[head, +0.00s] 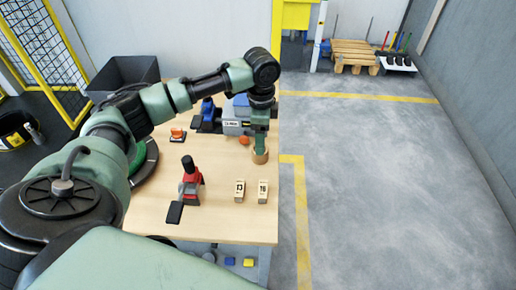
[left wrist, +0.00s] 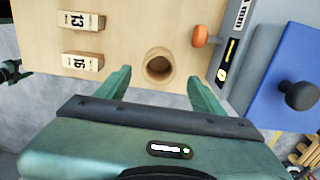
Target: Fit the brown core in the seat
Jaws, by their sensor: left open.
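The brown core (head: 260,156) is a short tan ring standing upright near the right edge of the wooden table. In the left wrist view the core (left wrist: 158,52) shows its open round top. My left gripper (head: 260,147) is open and points down right at the core. In the left wrist view its fingers (left wrist: 158,78) are spread to either side of the core's near part, with visible gaps. I cannot tell how far down they reach. I cannot pick out the seat with certainty. My right gripper is not in view.
Two numbered blocks (head: 239,191) (head: 263,191) stand in front of the core. An orange knob (head: 244,140) and a grey box with a readout (head: 235,127) are close behind it. A red device with a black top (head: 190,176) stands left. Table space between is bare.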

